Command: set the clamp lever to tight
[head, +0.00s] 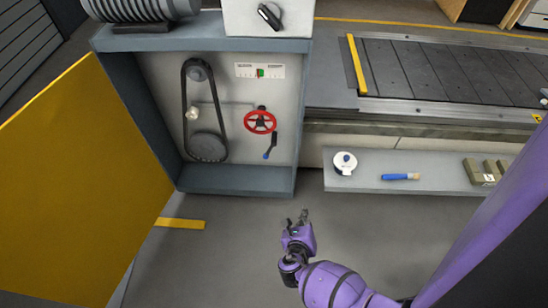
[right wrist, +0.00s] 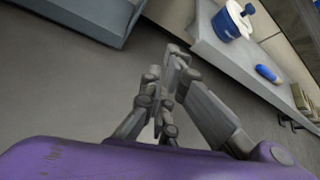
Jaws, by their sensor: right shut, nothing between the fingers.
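The clamp lever (head: 270,146) is a short dark lever with a blue tip, just below and right of the red handwheel (head: 260,122) inside the open cabinet. It slants down to the left, and its blue end is lowest. My right gripper (head: 299,217) is below and in front of the cabinet, to the right of the lever and apart from it. It is shut and empty; it also shows in the right wrist view (right wrist: 176,65), over the bare floor. The lever is out of the wrist view. My left gripper is not in view.
The yellow cabinet door (head: 75,185) stands open at the left. A black belt (head: 185,110) and a gauge (head: 260,71) are inside the cabinet (head: 235,181). A shelf (head: 420,165) at the right holds a white-and-blue container (head: 345,161), a blue-handled brush (head: 400,177) and boxes (head: 485,172).

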